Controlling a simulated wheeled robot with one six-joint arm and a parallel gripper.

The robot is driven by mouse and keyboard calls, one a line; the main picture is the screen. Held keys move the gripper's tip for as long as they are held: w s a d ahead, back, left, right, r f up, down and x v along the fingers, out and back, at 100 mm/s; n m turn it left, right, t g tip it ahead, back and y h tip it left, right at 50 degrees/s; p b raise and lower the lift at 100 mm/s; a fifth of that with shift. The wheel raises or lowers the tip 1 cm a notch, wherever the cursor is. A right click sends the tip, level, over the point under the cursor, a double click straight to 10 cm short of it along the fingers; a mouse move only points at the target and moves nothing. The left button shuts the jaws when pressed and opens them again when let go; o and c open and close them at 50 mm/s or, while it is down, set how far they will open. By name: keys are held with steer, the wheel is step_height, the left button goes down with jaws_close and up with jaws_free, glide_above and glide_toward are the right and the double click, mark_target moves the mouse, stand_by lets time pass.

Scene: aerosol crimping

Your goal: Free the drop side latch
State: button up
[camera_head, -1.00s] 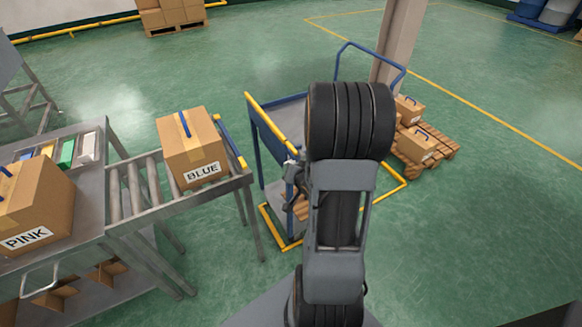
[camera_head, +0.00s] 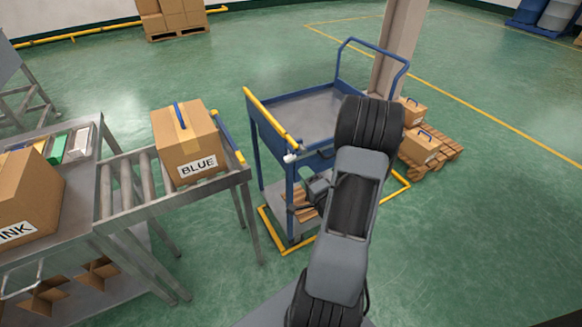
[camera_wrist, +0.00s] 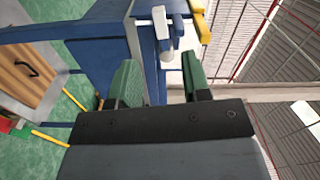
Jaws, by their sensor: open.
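The blue cart (camera_head: 258,150) stands at the middle of the head view, with a yellow rail (camera_head: 270,116) along its near left top edge. A small white latch-like part (camera_head: 291,158) sits at the near end of that rail. In the wrist view, a white part (camera_wrist: 161,22) stands at the top of the blue post, just beyond my gripper (camera_wrist: 160,75). My gripper's green fingers are open on either side of the line to the post, with nothing held. I cannot tell whether they touch the post. In the head view my arm partly hides the gripper and the cart's near right corner.
A roller conveyor (camera_head: 150,195) with the BLUE carton (camera_head: 186,143) stands left of the cart. A carton marked INK (camera_head: 25,195) is at the far left. A pallet (camera_head: 447,152) with cartons and a pillar (camera_head: 400,50) stand right of and behind the cart. Green floor lies open beyond.

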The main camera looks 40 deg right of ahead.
mark_target(291, 159)
steer(key=w, duration=0.6)
steer(key=w+d, duration=0.1)
steer(key=w, duration=0.2)
steer(key=shift+w+d, duration=0.1)
steer(key=shift+w, duration=0.15)
jaws_close()
